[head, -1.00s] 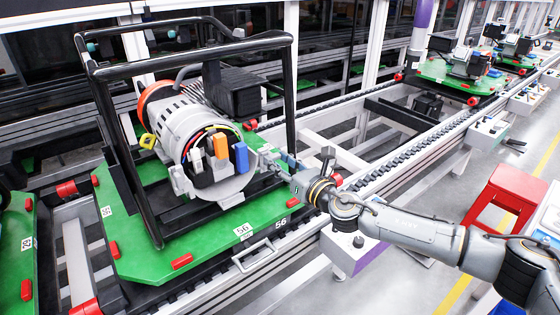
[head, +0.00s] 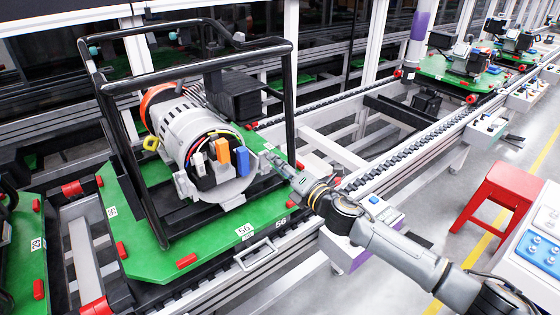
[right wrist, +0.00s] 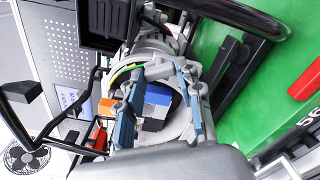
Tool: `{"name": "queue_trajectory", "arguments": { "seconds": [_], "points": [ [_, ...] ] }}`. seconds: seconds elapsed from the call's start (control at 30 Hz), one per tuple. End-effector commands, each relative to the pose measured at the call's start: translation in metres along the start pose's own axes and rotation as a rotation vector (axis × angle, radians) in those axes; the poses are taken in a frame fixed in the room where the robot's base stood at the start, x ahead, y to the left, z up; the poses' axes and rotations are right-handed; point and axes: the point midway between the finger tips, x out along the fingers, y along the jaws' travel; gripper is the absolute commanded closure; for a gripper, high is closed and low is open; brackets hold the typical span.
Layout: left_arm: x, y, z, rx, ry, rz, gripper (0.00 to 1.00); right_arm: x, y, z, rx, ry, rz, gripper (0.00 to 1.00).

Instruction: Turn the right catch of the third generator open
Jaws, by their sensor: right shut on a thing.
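The generator (head: 190,130) has a grey ribbed body with white, orange and blue plugs on its front end. It sits on a green pallet marked 56 inside a black tube frame (head: 150,185). My right gripper (head: 274,162) reaches in from the right, beside the front end's right edge, and is shut on the right catch there. The fingers largely hide the catch, so its angle cannot be told. In the right wrist view, the two blue-grey fingers (right wrist: 158,72) stand around the generator's rim, with the blue plug (right wrist: 158,95) behind them. My left gripper is out of view.
The frame's right upright (head: 290,105) stands close to my gripper. A control box (head: 375,212) is on the conveyor edge under my forearm. A red stool (head: 500,190) stands on the floor at right. Other loaded green pallets (head: 455,72) are farther along the line.

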Motion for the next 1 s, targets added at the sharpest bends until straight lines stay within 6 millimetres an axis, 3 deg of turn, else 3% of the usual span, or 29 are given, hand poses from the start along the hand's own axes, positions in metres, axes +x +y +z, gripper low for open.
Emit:
{"name": "queue_trajectory", "arguments": {
  "seconds": [0.5,1.0],
  "points": [
    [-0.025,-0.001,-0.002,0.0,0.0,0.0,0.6,0.0,0.001,0.001,0.422,-0.002,-0.002,0.96],
    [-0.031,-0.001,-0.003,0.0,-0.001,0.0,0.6,0.0,-0.001,0.001,0.561,-0.001,-0.002,0.96]
  ]
}}
